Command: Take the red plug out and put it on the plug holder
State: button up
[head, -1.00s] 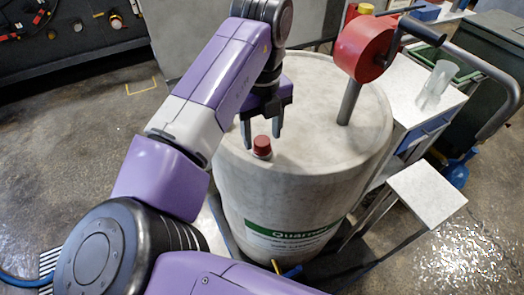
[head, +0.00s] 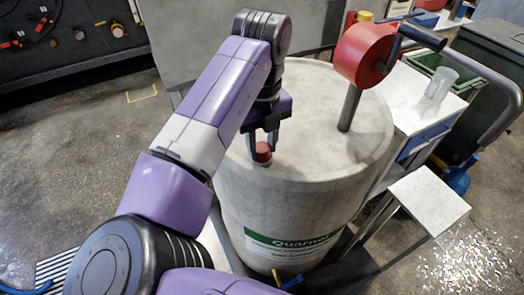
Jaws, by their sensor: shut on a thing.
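The red plug (head: 263,149) sits on the top of the large pale drum (head: 310,165), near its front left edge. My gripper (head: 262,155) points down over it, with one finger on each side, and is shut on the plug. The plug's lower part is at the drum top; I cannot tell whether it has lifted at all. I cannot make out for sure which thing is the plug holder; a small white-topped stand (head: 428,196) is to the right of the drum.
A red crank pump (head: 364,52) on a grey post rises from the drum top, right of my gripper. A white table (head: 415,95) with a clear cup (head: 440,82) stands at right. A green bin (head: 490,60) is beyond. Floor at left is clear.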

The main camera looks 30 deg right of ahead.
grip_shut()
jog(key=shift+r+n+p, duration=0.15)
jog(key=shift+n+p, duration=0.6)
jog(key=shift+n, duration=0.05)
jog(key=n+p, duration=0.1)
jog(key=n, duration=0.1)
jog(key=shift+n+p, duration=0.3)
jog(key=shift+n, duration=0.1)
jog(key=shift+f+n, duration=0.2)
jog(key=shift+n, duration=0.2)
jog(key=shift+r, duration=0.1)
jog(key=shift+r+n+p, duration=0.1)
jog(key=shift+n+p, duration=0.8)
jog(key=shift+n, duration=0.1)
jog(key=n+p, duration=0.1)
jog(key=n, duration=0.1)
jog(key=shift+n+p, duration=0.3)
jog(key=shift+n, duration=0.3)
